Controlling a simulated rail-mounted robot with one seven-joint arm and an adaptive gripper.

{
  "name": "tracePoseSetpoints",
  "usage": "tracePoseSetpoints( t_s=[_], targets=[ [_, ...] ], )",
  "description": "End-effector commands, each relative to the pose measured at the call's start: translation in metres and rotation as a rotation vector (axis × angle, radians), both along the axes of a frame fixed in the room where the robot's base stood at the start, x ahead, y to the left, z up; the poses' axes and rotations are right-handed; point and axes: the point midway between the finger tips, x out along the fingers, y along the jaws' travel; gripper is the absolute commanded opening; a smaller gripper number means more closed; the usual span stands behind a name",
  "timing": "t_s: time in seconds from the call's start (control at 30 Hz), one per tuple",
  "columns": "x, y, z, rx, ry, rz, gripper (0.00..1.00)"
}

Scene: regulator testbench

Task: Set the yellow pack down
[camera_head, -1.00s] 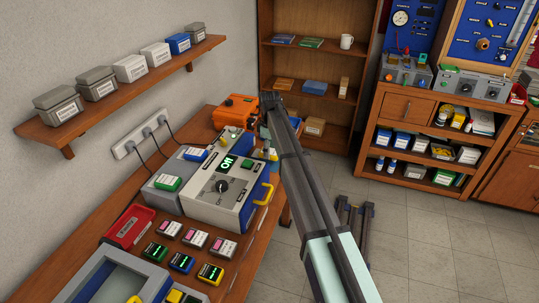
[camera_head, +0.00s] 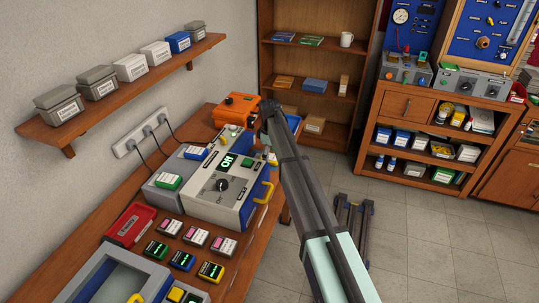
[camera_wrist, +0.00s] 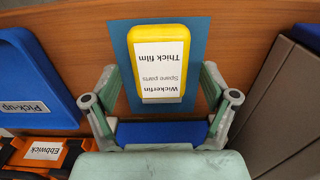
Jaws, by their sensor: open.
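The yellow pack (camera_wrist: 160,63) shows in the wrist view, with a white label reading "Wickerfin Spare parts Thick film". It appears to lie flat on a blue rectangle (camera_wrist: 119,45) on a wooden surface. My gripper (camera_wrist: 158,85) is open, with one finger on each side of the pack's lower part and a visible gap on both sides. A darker blue bar shows between the fingers below the pack. In the head view I cannot make out the pack; my arm covers that part of the bench.
In the wrist view, a blue "Pick-up" panel (camera_wrist: 30,70) and an orange "Ebbwick" item (camera_wrist: 70,152) are at left, and a dark grey box (camera_wrist: 290,95) is at right. In the head view, a grey instrument (camera_head: 222,190) and an orange box (camera_head: 236,110) stand on the bench.

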Motion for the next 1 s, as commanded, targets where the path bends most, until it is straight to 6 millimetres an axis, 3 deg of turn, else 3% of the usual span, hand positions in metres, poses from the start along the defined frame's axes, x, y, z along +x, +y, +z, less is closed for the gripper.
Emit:
tracePoseSetpoints(
  t_s=[0.27, 0.7, 1.0],
  targets=[
    [0.001, 0.000, 0.015, 0.000, -0.002, 0.000, 0.85],
    [0.001, 0.000, 0.094, 0.000, -0.002, 0.000, 0.85],
    [0.000, 0.000, 0.122, 0.000, 0.000, 0.000, 0.85]
  ],
)
